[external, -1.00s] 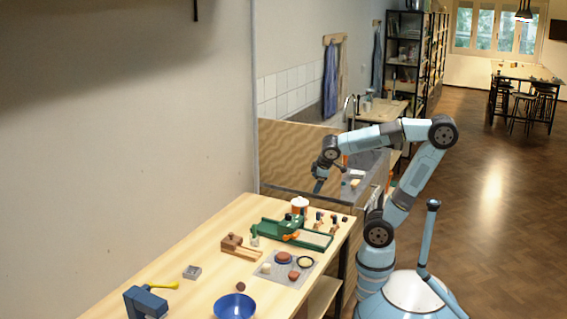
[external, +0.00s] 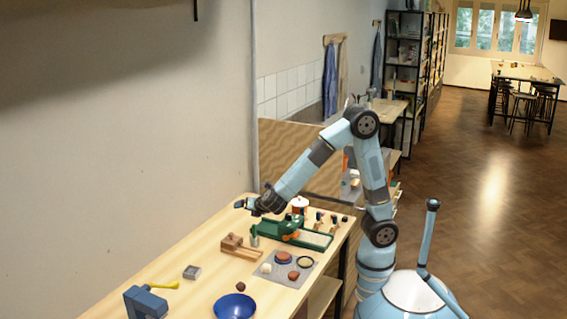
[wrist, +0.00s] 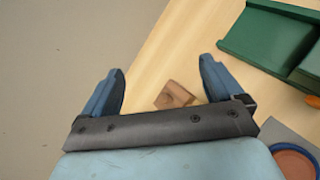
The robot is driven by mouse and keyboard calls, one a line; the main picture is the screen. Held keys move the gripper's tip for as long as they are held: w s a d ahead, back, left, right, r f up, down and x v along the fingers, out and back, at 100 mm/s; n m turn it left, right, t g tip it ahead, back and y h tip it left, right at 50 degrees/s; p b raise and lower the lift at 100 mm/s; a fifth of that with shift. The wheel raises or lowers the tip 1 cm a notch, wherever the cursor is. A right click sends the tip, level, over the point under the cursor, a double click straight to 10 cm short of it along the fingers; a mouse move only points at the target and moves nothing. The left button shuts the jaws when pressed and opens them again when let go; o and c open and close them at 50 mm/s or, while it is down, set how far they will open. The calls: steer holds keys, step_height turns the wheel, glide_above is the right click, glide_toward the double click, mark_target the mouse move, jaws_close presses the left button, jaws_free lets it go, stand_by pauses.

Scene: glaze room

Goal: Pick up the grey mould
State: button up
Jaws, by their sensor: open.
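The grey mould (external: 192,272) is a small grey block lying on the wooden table, left of the middle in the external view. It does not show in the wrist view. My gripper (external: 240,203) is above the far part of the table near the wall, well away from the mould. In the wrist view my gripper (wrist: 160,68) has its two blue fingers wide apart with nothing between them.
Table near the mould is clear.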

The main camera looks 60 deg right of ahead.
steer(key=s+a+f+n+y, duration=0.1)
steer(key=a+f+n, duration=0.3)
steer(key=a, duration=0.4)
steer(key=a+f+n+t+y, duration=0.1)
steer(key=a+f+n+y, duration=0.2)
steer(key=a, duration=0.6)
steer(key=s+a+f+n+t+y, duration=0.1)
steer(key=a+f+n+y, duration=0.2)
steer(key=a+f+n, duration=0.3)
steer(key=shift+s+a+f, duration=0.1)
steer(key=shift+s+a, duration=0.05)
steer(key=shift+a, duration=0.6)
steer(key=shift+s+a, duration=0.15)
steer(key=shift+a, duration=0.55)
glide_toward(187, 271)
steer(key=shift+w+a+f, duration=0.45)
steer(key=shift+a+f, duration=0.05)
steer(key=shift+f, duration=0.05)
steer(key=shift+d+r+x, duration=0.1)
steer(key=shift+x, duration=1.2)
steer(key=shift+d+r+x, duration=0.1)
steer(key=shift+r+x, duration=0.05)
steer(key=shift+x, duration=1.15)
steer(key=shift+w, duration=0.15)
steer(key=c, duration=1.1)
